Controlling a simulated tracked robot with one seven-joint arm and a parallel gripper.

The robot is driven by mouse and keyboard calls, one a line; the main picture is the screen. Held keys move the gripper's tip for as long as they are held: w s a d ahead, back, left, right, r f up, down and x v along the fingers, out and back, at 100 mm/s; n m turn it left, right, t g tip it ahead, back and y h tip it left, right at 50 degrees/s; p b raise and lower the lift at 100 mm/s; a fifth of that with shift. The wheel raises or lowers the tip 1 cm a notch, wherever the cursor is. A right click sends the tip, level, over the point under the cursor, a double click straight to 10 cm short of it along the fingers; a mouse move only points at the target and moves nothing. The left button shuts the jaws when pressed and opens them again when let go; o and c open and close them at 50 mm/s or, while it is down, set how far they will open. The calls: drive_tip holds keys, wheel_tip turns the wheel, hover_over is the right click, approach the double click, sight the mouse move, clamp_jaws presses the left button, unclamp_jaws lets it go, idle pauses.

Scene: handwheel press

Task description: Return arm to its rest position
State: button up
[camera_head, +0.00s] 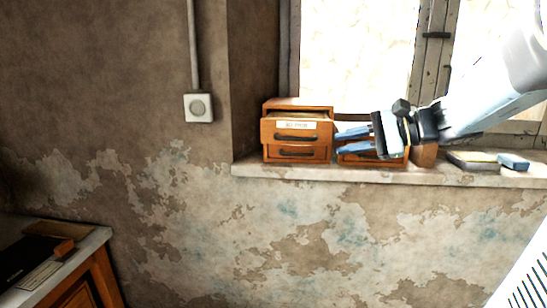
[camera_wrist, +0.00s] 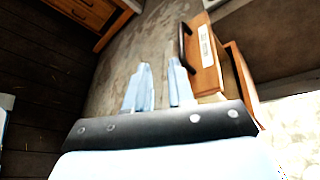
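My gripper (camera_head: 354,142) reaches in from the right in the head view, in front of the windowsill, with its fingers pointing left. Its two blue fingers are apart with nothing between them; the wrist view also shows the gap between them (camera_wrist: 160,88). A small orange wooden drawer box (camera_head: 297,131) stands on the sill just left of the fingertips. Its upper drawer sticks out and bears a white label. In the wrist view the labelled drawer front (camera_wrist: 203,55) is just right of the fingers. I cannot tell whether they touch it.
A second wooden drawer unit (camera_head: 372,161) on the sill (camera_head: 300,173) is partly hidden behind my gripper. A book (camera_head: 473,161) and a blue box (camera_head: 513,162) lie further right. A wall switch (camera_head: 198,107) is at left. A desk (camera_head: 95,243) stands lower left. The wall below the sill is clear.

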drive_tip(key=s+a+f+n+g+h, duration=0.3)
drive_tip(key=s+f+n+h, duration=0.25)
drive_tip(key=s, duration=0.35)
drive_tip(key=s+d+f+n+t+h, duration=0.2)
drive_tip(key=s+d+f+n+h, duration=0.1)
drive_tip(key=s+d+n+h, duration=0.2)
drive_tip(key=shift+s+d+f+n+h, duration=0.25)
drive_tip(key=shift+s+n+h, duration=0.2)
drive_tip(key=shift+h, duration=0.7)
drive_tip(key=shift+o, duration=0.3)
